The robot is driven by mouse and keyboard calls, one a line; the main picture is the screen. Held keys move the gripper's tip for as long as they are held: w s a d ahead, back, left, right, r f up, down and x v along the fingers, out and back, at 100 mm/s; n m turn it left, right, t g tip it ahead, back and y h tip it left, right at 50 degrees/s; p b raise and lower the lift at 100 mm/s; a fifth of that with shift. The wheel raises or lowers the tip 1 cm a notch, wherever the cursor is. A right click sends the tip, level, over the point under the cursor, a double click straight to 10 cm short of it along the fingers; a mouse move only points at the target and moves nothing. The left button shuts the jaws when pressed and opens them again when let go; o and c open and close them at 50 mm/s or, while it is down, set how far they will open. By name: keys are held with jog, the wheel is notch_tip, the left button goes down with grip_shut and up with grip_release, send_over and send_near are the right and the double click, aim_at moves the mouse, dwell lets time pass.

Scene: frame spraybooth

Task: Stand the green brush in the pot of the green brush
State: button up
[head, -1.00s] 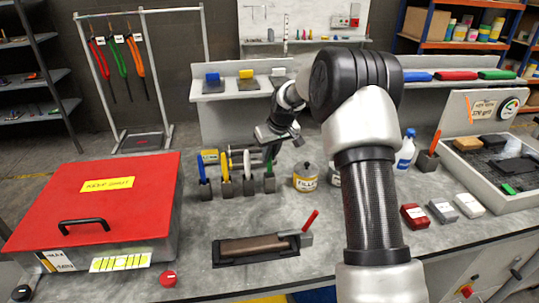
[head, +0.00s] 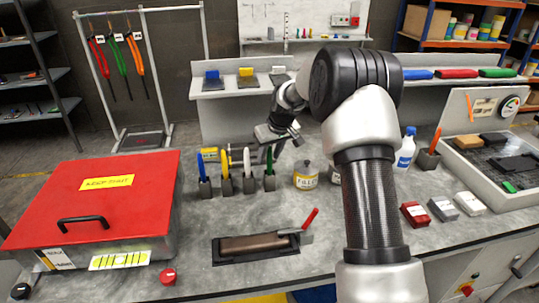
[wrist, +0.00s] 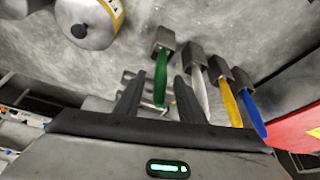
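The green brush (head: 269,160) stands upright, its lower end in a dark grey pot (head: 269,184), the rightmost of a row of pots in the head view. In the wrist view the green brush (wrist: 160,80) and its pot (wrist: 164,38) are ahead of my gripper (wrist: 158,98). The two dark fingers are apart, with the brush's free end between them in the picture and a gap on each side. In the head view my gripper (head: 279,146) is just above and right of the brush top. It holds nothing.
White (head: 247,163), yellow (head: 225,165) and blue (head: 202,168) brushes stand in neighbouring pots to the left. A filler tin (head: 305,178) is close on the right. A red-lidded box (head: 100,195) fills the left bench.

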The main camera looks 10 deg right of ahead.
jog(key=shift+r, duration=0.1)
jog(key=v, duration=1.7)
jog(key=shift+b, duration=0.3)
jog(key=shift+r, duration=0.15)
